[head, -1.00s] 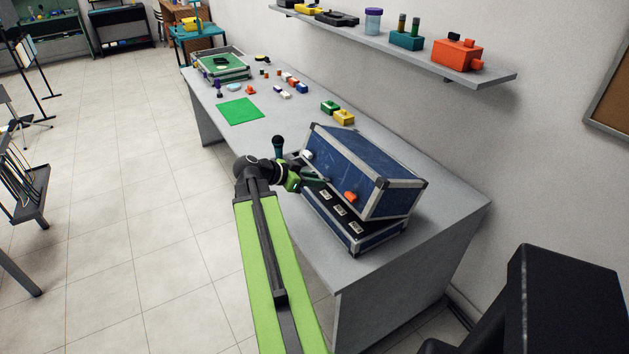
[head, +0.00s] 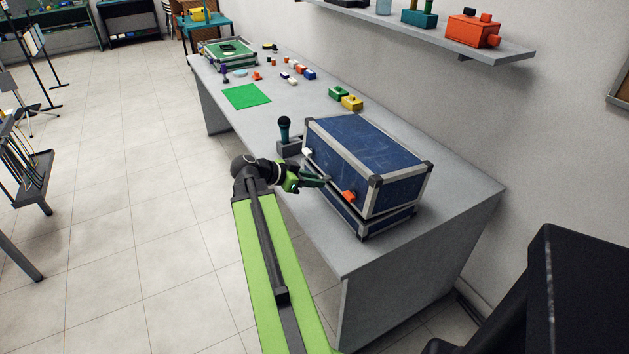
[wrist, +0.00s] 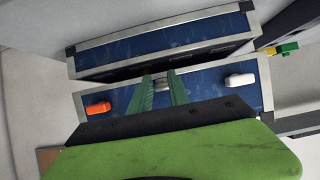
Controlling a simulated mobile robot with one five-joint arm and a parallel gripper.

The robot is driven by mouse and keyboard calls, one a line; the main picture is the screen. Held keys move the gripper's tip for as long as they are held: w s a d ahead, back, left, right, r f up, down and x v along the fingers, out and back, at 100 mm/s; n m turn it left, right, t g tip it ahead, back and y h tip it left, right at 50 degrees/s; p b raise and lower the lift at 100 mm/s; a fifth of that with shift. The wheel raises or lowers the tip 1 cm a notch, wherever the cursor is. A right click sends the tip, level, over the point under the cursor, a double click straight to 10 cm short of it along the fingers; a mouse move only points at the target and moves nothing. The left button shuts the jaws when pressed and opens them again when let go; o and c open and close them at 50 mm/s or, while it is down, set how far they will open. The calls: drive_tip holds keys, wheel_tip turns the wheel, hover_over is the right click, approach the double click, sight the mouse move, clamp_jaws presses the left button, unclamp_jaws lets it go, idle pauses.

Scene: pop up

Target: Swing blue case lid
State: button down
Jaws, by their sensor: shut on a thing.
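The blue case (head: 345,212) with silver edges stands on the near end of the grey table. Its lid (head: 372,152) is low over the base, almost level, with a thin dark gap along the front. The lid's front carries an orange latch (head: 348,196) and a white latch (head: 307,152). My gripper (head: 314,181) is at the lid's front between the latches. In the wrist view, my gripper (wrist: 161,86) has its green fingers shut on a small grey part at the edge of the lid (wrist: 210,86). The base (wrist: 160,44) shows beyond it, across a dark gap.
A dark microphone-like object (head: 284,128) stands on a grey block left of the case. Green and yellow blocks (head: 351,103) lie behind it. A green mat (head: 246,96) and several small parts lie farther along. A shelf (head: 450,42) hangs on the wall above.

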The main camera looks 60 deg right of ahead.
drive_tip(key=shift+f, duration=0.1)
drive_tip(key=f+b, duration=0.3)
drive_tip(key=shift+w+a+f+b, duration=0.15)
drive_tip(key=shift+w+a+b, duration=0.05)
drive_tip(key=shift+a+b, duration=0.1)
drive_tip(key=c, duration=1.2)
unclamp_jaws()
drive_tip(key=shift+r, duration=0.25)
drive_tip(key=shift+o, duration=0.2)
drive_tip(key=shift+p, duration=0.3)
drive_tip(key=p+v, duration=0.8)
drive_tip(key=v, duration=0.9)
drive_tip(key=shift+a+p, duration=0.25)
drive_tip(key=shift+p, duration=0.15)
